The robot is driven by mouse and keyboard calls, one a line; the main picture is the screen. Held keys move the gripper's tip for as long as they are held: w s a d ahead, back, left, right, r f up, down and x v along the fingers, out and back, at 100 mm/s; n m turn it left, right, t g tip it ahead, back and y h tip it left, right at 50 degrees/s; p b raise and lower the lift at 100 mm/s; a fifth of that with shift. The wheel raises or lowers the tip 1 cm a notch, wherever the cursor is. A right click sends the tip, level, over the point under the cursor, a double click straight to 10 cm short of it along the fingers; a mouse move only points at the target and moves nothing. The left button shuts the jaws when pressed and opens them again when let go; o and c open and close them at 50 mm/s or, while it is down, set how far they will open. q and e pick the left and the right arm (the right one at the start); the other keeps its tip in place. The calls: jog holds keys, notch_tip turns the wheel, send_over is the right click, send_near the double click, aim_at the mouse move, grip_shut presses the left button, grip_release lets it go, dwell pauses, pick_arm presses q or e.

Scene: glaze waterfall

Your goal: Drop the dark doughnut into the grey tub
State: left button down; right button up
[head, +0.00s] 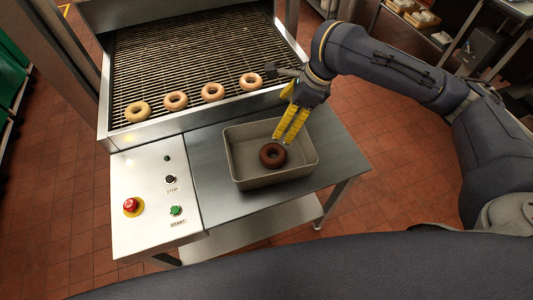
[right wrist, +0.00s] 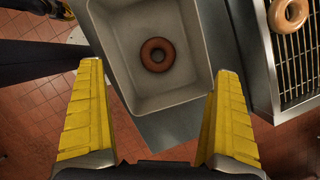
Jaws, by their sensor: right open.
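The dark doughnut (head: 272,155) lies flat on the floor of the grey tub (head: 242,176), towards its right half in the head view. In the right wrist view the doughnut (right wrist: 157,54) rests inside the tub (right wrist: 165,98), apart from its walls. My right gripper (head: 291,139) is above the tub. Its yellow fingers point down near the doughnut in the head view. In the right wrist view the fingers (right wrist: 160,112) are wide apart with nothing between them.
Several pale doughnuts (head: 213,92) sit in a row on the wire conveyor (head: 185,50) behind the tub. The tub stands on a steel table (head: 215,203). A control panel (head: 152,215) with a red stop button (head: 131,205) and a green start button (head: 176,210) is at left.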

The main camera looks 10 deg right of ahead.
jog(key=shift+v, duration=2.65)
